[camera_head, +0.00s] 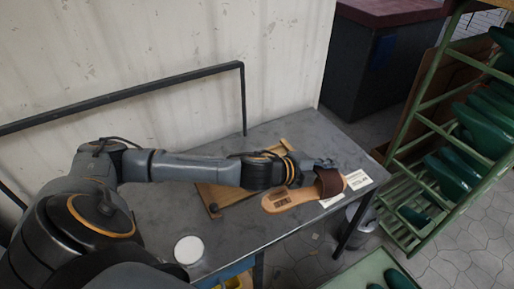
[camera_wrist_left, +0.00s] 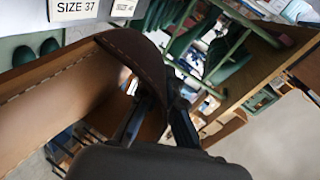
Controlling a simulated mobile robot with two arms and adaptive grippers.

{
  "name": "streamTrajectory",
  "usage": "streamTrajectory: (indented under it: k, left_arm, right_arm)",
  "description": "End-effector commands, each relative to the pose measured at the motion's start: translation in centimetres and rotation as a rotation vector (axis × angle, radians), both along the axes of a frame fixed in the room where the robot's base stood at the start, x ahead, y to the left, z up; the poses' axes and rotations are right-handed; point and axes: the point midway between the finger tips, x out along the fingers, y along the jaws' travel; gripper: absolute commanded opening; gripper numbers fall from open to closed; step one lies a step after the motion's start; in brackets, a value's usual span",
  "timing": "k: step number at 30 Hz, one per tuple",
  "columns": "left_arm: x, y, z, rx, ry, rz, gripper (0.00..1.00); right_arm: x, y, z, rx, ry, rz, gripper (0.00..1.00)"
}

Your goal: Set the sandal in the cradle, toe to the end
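The tan sandal (camera_head: 284,199) with a dark brown strap (camera_head: 330,184) is at the right part of the grey table, its strap end to the right. In the left wrist view the strap (camera_wrist_left: 128,47) runs down between the fingers of my left gripper (camera_wrist_left: 158,100), which appear closed on its edge. In the head view my left gripper (camera_head: 322,163) reaches the strap from behind. I cannot tell whether the sole touches the table. The wooden cradle (camera_head: 217,196) lies left of the sandal, partly hidden under my left arm. My right gripper is out of view.
White size cards (camera_head: 357,179) lie at the table's right end, beside the sandal. A white round disc (camera_head: 189,250) is at the table's front left. A green rack (camera_head: 425,125) with green shoes stands to the right. A black rail (camera_head: 150,93) runs behind the table.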

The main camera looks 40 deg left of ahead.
Motion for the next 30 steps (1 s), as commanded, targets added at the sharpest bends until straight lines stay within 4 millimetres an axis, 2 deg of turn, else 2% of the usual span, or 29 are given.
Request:
streamTrajectory:
  k: [1,3,7,11,18,22,24,30]
  left_arm:
    - [1.3,1.9,0.8,0.006,-0.009,0.007,0.00]
    - [2.3,3.7,1.4,0.000,-0.007,0.014,0.00]
    - [3.2,5.8,2.1,-0.008,-0.003,0.028,0.00]
    - [3.7,7.5,1.9,-0.009,0.000,0.037,0.00]
    - [4.6,12.9,-0.6,-0.007,0.001,0.040,0.00]
    - [5.1,16.0,-2.1,-0.009,0.000,0.039,0.00]
    - [5.2,17.0,-4.0,-0.009,0.002,0.037,0.00]
    - [5.6,19.2,-6.4,-0.012,0.000,0.035,0.00]
  right_arm:
    - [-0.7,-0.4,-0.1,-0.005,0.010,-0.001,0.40]
    - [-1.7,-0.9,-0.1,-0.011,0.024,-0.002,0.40]
    - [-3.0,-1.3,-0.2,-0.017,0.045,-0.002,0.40]
    - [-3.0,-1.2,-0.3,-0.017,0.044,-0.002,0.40]
    - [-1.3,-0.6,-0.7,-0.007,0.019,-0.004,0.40]
    - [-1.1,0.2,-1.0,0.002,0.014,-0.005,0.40]
    - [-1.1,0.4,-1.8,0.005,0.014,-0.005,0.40]
    - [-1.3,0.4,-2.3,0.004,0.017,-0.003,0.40]
